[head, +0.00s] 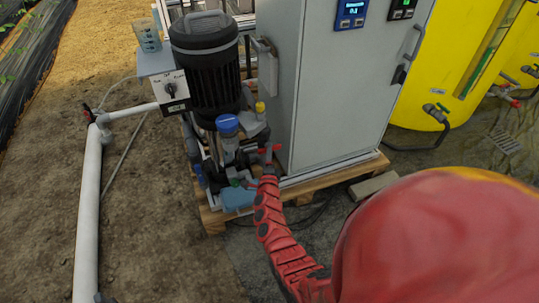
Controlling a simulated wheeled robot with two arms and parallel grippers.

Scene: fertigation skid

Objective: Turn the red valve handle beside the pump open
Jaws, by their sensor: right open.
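The black-topped pump (205,70) stands upright on a wooden pallet beside a grey cabinet. A small red piece (276,148), which looks like a valve handle, shows low at the pump's right side, near the cabinet's front corner. My right gripper (266,168) is at the end of my red arm, just below this piece in the picture. It is open; its fingers are small and hard to make out. I cannot tell whether it touches the red piece. Another small red handle (88,111) sits on the white pipe to the left. My left gripper is out of view.
The grey cabinet (334,90) stands close on the right, with the pallet (213,219) edge below. A blue-capped clear housing (228,126) is left of my gripper. The white pipe (89,210) runs along the left ground. A yellow tank (440,85) stands at right.

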